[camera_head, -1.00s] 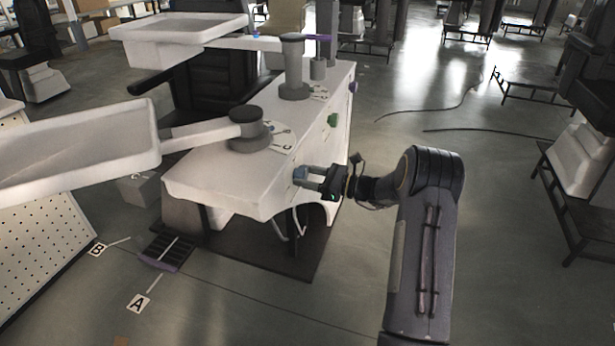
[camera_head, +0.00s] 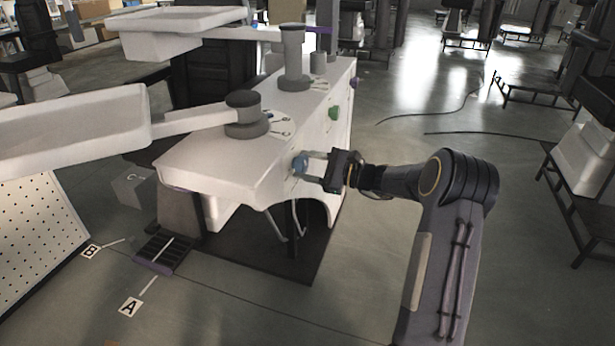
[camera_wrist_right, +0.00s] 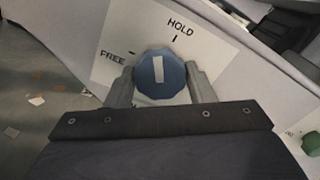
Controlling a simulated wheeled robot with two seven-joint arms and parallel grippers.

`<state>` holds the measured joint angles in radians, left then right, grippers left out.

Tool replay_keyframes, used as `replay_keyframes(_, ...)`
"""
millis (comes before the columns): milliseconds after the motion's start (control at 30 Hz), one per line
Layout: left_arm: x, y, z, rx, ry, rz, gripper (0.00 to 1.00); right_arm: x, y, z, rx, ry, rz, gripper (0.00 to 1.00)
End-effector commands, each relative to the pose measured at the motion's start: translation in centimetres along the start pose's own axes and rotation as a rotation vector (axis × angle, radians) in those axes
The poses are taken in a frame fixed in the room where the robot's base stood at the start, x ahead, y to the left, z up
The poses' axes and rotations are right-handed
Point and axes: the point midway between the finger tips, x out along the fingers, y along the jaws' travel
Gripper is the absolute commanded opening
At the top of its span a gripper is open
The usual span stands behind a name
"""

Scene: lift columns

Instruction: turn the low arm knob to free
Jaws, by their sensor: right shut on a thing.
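The low arm knob is a blue, many-sided knob (camera_wrist_right: 161,76) with a white strip on its face. It sits on a white plate (camera_wrist_right: 112,38) marked HOLD and FREE. The strip points nearly straight up in the right wrist view, between the FREE tick and the HOLD tick. My right gripper (camera_wrist_right: 161,84) is shut on the knob, one finger on each side. In the head view the knob (camera_head: 300,164) shows on the near end of the white column body, with my right gripper (camera_head: 312,165) reaching it from the right. My left gripper is out of view.
The low arm (camera_head: 185,121) reaches left from its dark pivot to a large white tray (camera_head: 70,140). A higher arm and tray (camera_head: 180,20) stand behind. A green knob (camera_head: 334,113) and purple knob (camera_head: 353,83) lie farther along the side.

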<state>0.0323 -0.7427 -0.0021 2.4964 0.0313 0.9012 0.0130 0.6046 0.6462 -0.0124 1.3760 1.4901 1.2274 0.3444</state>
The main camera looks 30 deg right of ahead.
Motion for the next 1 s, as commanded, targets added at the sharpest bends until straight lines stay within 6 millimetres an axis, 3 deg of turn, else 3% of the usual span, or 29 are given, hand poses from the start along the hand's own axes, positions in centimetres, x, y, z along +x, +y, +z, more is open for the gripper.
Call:
replay_keyframes(33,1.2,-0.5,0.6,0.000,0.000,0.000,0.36,-0.1,0.3,-0.6,-0.046,0.000,-0.001,0.26)
replay_keyframes(600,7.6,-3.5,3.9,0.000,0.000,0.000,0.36,-0.1,0.3,-0.6,-0.588,0.001,0.000,0.26)
replay_keyframes(1000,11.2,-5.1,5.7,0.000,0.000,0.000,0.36,0.0,0.3,-0.4,-0.896,0.000,0.001,0.26)
